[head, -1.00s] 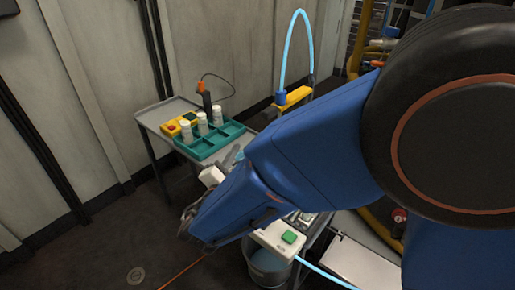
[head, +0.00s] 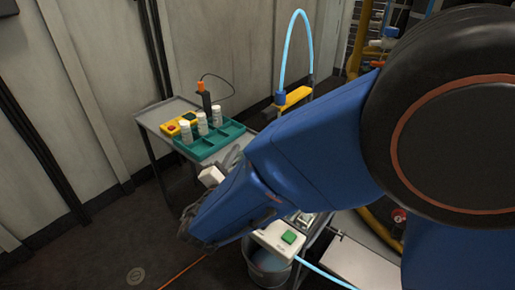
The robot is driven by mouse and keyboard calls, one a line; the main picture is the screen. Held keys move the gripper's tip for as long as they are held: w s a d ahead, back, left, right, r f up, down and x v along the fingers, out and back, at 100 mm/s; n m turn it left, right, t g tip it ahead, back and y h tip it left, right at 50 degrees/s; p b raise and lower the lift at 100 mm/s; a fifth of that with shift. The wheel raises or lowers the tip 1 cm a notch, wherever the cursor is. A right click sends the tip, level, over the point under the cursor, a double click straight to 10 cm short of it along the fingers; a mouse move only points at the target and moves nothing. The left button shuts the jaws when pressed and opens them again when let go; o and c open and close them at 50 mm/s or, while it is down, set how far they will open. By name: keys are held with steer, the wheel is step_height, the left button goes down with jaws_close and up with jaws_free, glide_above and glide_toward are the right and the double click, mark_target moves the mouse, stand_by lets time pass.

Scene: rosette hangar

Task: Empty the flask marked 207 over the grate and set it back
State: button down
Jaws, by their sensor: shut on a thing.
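My blue arm crosses the middle of the view and slopes down to the left. It hides much of what lies behind it. No grate is clearly visible; the area behind and below my arm is covered.
A yellow box with a red button (head: 176,127) and a dark, orange-topped tool (head: 205,98) are by the rack. A white box with a green button (head: 280,239) sits above a grey bucket (head: 262,265). A glowing blue hose (head: 307,40) arches behind.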

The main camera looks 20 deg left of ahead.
stand_by(0.4)
steer(key=m, duration=1)
steer(key=shift+f, duration=0.1)
steer(key=m, duration=0.4)
steer(key=a+r+m, duration=0.1)
steer(key=m, duration=0.1)
steer(key=r+m, duration=0.2)
steer(key=m, duration=0.1)
steer(key=r+m, duration=0.2)
steer(key=m, duration=0.1)
steer(key=r+m, duration=0.3)
steer(key=shift+d, duration=0.4)
